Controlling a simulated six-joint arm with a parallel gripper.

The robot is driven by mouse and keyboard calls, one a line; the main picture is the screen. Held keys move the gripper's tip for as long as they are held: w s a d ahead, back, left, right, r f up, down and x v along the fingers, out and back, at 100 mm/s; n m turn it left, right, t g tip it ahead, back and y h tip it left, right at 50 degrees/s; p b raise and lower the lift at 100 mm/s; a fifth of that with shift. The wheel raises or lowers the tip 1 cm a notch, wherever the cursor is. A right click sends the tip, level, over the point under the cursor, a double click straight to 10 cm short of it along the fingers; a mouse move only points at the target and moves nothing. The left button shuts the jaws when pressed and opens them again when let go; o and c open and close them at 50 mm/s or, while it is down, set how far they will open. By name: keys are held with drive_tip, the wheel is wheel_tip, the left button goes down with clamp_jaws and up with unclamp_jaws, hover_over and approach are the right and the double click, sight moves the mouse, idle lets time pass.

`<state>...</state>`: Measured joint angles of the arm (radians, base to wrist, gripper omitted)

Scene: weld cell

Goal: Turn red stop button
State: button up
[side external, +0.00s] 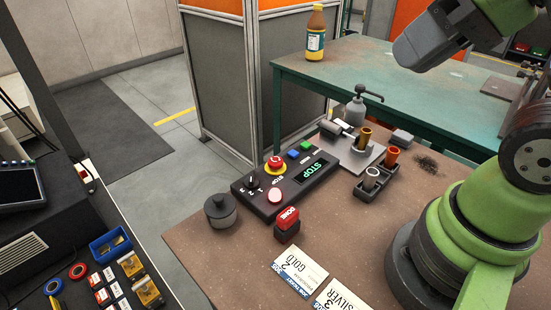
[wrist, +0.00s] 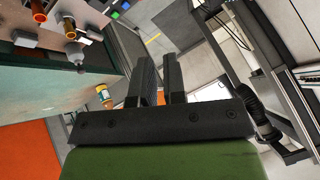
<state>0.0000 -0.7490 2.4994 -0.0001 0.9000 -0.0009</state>
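The red stop button (side external: 275,162) sits on a yellow ring on the black control box (side external: 262,203), which lies on the brown worktable. In the wrist view, only a top-edge corner with the blue and green buttons (wrist: 115,14) shows; the red button is out of view.
Paper cards (side external: 300,272) lie in front. A green bench (side external: 400,90) is behind.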

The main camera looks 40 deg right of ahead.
drive_tip(key=o, duration=0.3)
drive_tip(key=shift+w, duration=0.3)
drive_tip(key=o, duration=0.5)
drive_tip(key=w+n+g, duration=0.1)
drive_tip(key=w, duration=0.1)
drive_tip(key=w+n+g, duration=0.1)
drive_tip(key=w+n, duration=0.1)
drive_tip(key=w, duration=0.1)
drive_tip(key=shift+w+d, duration=0.15)
drive_tip(key=shift+w, duration=0.2)
drive_tip(key=shift+o, duration=0.2)
drive_tip(key=n+g+h, duration=0.2)
drive_tip(key=n+g, duration=0.3)
drive_tip(key=n, duration=0.5)
hover_over(275, 159)
wheel_tip(275, 159, down, 18)
drive_tip(key=r, duration=0.1)
wheel_tip(275, 159, down, 11)
drive_tip(key=shift+c, duration=0.2)
